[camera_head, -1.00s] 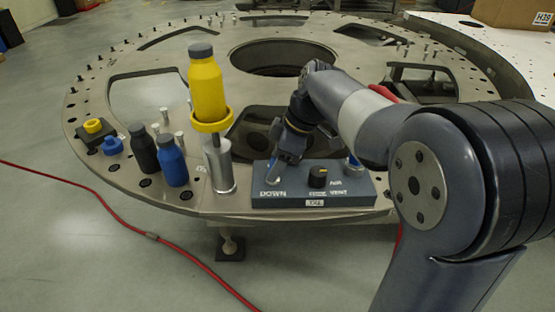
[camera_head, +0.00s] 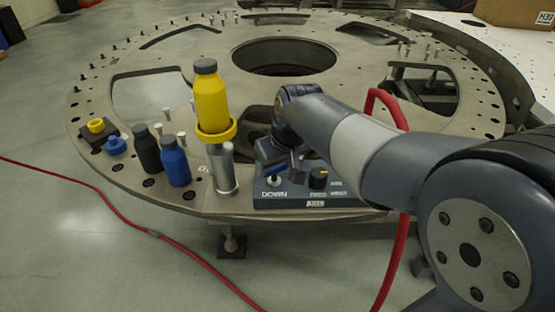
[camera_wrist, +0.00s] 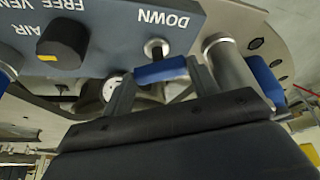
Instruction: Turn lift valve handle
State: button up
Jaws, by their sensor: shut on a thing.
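The lift valve handle is a small blue bar on a metal stem beside the word DOWN on a dark blue-grey control box (camera_head: 300,203). In the wrist view the handle (camera_wrist: 160,71) lies between the two fingers of my gripper (camera_wrist: 160,86), which is shut on it. In the head view my gripper (camera_head: 277,163) comes down over the handle from behind and partly hides it.
A black knob (camera_head: 318,178) stands on the box right of the handle. A blue bottle (camera_head: 175,163) and a black bottle (camera_head: 147,150) stand left of the cylinder. My arm hides the box's right end. A red hose (camera_head: 392,262) hangs near my arm.

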jog(key=m, duration=0.2)
jog(key=m+h, duration=0.2)
jog(key=m, duration=0.1)
jog(key=shift+a+m+t+p, duration=0.25)
jog(key=shift+m+t+p, duration=0.05)
jog(key=shift+p, duration=0.1)
dwell(0.3)
jog(key=o, duration=1)
jog(key=v, duration=1)
jog(key=shift+s+a+r+p, duration=0.1)
jog(key=shift+s+r+p, duration=0.05)
jog(key=shift+r+p, duration=0.25)
